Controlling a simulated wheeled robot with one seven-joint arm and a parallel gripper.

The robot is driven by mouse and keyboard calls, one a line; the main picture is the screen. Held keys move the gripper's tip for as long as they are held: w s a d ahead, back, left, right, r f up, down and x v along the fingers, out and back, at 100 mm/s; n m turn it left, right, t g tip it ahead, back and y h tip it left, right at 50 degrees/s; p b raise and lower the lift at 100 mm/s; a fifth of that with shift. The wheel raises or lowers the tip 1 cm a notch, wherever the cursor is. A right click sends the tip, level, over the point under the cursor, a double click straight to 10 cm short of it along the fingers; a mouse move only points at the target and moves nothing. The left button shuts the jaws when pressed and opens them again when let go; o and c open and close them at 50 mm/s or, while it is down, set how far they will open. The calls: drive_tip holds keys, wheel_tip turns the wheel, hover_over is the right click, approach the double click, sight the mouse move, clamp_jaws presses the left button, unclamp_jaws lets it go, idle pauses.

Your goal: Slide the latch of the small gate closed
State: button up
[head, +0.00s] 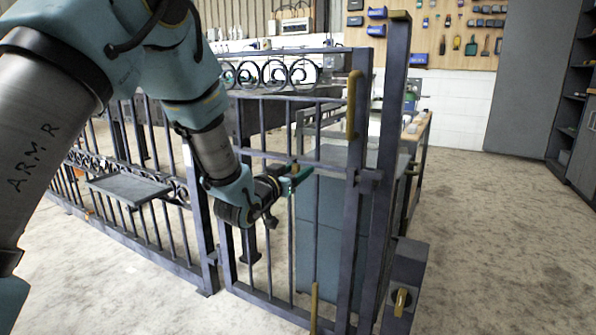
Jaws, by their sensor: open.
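The small gate (361,150) is a dark metal frame with upright bars and a band of scrolls near its top. It stands beside a dark post (388,130). A vertical brass handle (353,105) is on the gate's right stile. A dark block (369,177), perhaps the latch, sits between stile and post at mid height; whether it is slid across is unclear. A brass rod (314,305) stands at the gate's bottom rail. My gripper (297,175) is open, with green fingertips, in front of the gate's bars and left of the block. It seems to hold nothing.
A fence with a small grey shelf (128,188) runs left of the gate. A dark box with a brass knob (402,298) is low by the post. A workbench (415,135) stands behind. The concrete floor at right is clear.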

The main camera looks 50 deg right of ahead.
drive_tip(key=v, duration=1)
drive_tip(key=shift+a+p, duration=0.35)
drive_tip(key=shift+p, duration=0.05)
drive_tip(key=w+a+f+n+t+y, duration=0.2)
drive_tip(key=w+a+f+n+y, duration=0.15)
drive_tip(key=w+a+y, duration=0.6)
drive_tip(key=w+a+f+n+t+y, duration=0.3)
drive_tip(key=w+a, duration=0.4)
drive_tip(key=a, duration=0.8)
drive_tip(key=s+a+f+n+g+y, duration=0.1)
drive_tip(key=a+n+g+y, duration=0.1)
drive_tip(key=a, duration=0.6)
drive_tip(key=s+a+f+n+g+y, duration=0.1)
drive_tip(key=s+a+n+g, duration=0.1)
drive_tip(key=a, duration=0.5)
drive_tip(key=s+a+n+g+y, duration=0.2)
drive_tip(key=s+a+n+g, duration=0.2)
drive_tip(key=s+a, duration=0.55)
wheel_tip(320, 180, up, 31)
drive_tip(key=w+p, duration=0.1)
drive_tip(key=p, duration=3)
drive_tip(key=shift+w+a+m, duration=0.25)
drive_tip(key=shift+w+m, duration=0.05)
drive_tip(key=shift+m, duration=0.05)
